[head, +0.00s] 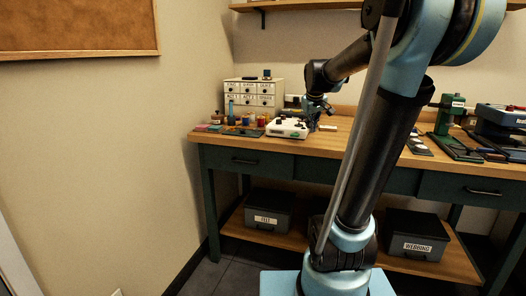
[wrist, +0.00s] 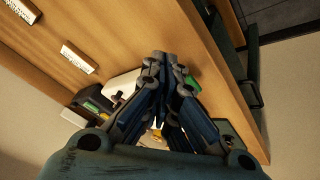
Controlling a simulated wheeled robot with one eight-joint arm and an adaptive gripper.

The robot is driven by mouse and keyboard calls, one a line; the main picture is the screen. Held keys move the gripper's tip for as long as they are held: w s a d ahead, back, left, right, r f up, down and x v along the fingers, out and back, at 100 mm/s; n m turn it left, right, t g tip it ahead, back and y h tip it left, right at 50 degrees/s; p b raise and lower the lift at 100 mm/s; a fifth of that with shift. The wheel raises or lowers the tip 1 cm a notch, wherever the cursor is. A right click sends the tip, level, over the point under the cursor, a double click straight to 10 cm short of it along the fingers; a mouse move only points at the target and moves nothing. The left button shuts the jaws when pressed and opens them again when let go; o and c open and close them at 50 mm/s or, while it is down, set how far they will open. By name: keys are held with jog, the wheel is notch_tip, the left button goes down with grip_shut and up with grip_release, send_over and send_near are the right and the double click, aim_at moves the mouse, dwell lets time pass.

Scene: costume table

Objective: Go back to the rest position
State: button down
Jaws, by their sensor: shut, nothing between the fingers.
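My gripper (wrist: 166,56) is shut and empty in the wrist view, its fingertips together over the wooden tabletop (wrist: 150,22). In the head view my gripper (head: 318,116) is small and dark, over the table just right of a white box-shaped device (head: 287,128) with dark parts on top. I cannot tell the gap between them. Part of a white thing and a green piece show behind the fingers in the wrist view, largely hidden.
A small drawer cabinet (head: 254,92) stands at the back left, with bottles and jars before it. A green press-like tool (head: 446,116) and a blue machine (head: 500,120) stand at the right. Two grey bins (head: 268,210) sit on the lower shelf. A wall shelf hangs above.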

jog(key=s+f+m+g, duration=0.2)
jog(key=s+f, duration=0.8)
jog(key=s, duration=0.6)
jog(key=s+f+m+g, duration=0.2)
jog(key=s+f, duration=0.9)
jog(key=s, duration=0.5)
jog(key=shift+a+f+y, duration=0.15)
jog(key=shift+a+y, duration=0.2)
jog(key=shift+y, duration=0.05)
